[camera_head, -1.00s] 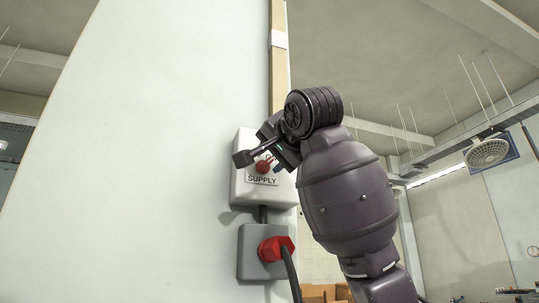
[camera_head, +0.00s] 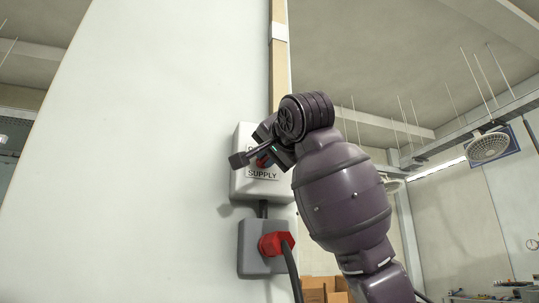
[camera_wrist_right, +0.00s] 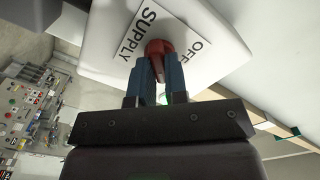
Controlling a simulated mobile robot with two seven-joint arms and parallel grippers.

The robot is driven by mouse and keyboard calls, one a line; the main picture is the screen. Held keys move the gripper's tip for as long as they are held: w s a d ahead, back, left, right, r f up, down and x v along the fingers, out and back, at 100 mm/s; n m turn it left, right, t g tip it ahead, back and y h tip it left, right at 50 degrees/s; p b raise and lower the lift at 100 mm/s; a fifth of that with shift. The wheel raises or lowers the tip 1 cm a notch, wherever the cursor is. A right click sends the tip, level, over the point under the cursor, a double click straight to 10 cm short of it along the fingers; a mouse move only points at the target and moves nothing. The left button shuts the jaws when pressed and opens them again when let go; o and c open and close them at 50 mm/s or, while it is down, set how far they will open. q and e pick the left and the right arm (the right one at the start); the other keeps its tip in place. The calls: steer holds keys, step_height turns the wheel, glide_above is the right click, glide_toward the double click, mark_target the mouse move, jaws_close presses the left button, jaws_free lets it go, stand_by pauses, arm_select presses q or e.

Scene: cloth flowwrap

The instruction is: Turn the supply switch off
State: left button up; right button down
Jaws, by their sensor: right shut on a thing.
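The supply switch is a white box (camera_head: 241,186) on the pale wall panel, with a SUPPLY label (camera_head: 263,173) and a red knob (camera_head: 262,162). In the right wrist view the red knob (camera_wrist_right: 158,47) sits on a white plate marked SUPPLY and OFF (camera_wrist_right: 196,43). My right gripper (camera_wrist_right: 158,72) is shut on the red knob, a blue finger on each side. In the head view the right gripper (camera_head: 264,154) covers the upper part of the box and most of the knob. My left gripper is in neither view.
Below the switch, a grey socket box (camera_head: 248,258) holds a red plug (camera_head: 275,245) with a dark cable (camera_head: 292,272) hanging down. A wooden strip (camera_head: 279,70) runs up above the switch. Cardboard boxes (camera_head: 322,287) stand low behind.

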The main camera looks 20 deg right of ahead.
steer(key=shift+n, duration=0.3)
steer(key=n+p, duration=0.1)
steer(key=n, duration=1.1)
steer(key=shift+a+r+n, duration=0.1)
steer(key=shift+a+n, duration=0.05)
steer(key=shift+n, duration=0.25)
steer(key=shift+n+p, duration=0.45)
steer(key=shift+n, duration=1.75)
steer(key=c, duration=1.1)
jaws_free()
steer(key=shift+c, duration=0.2)
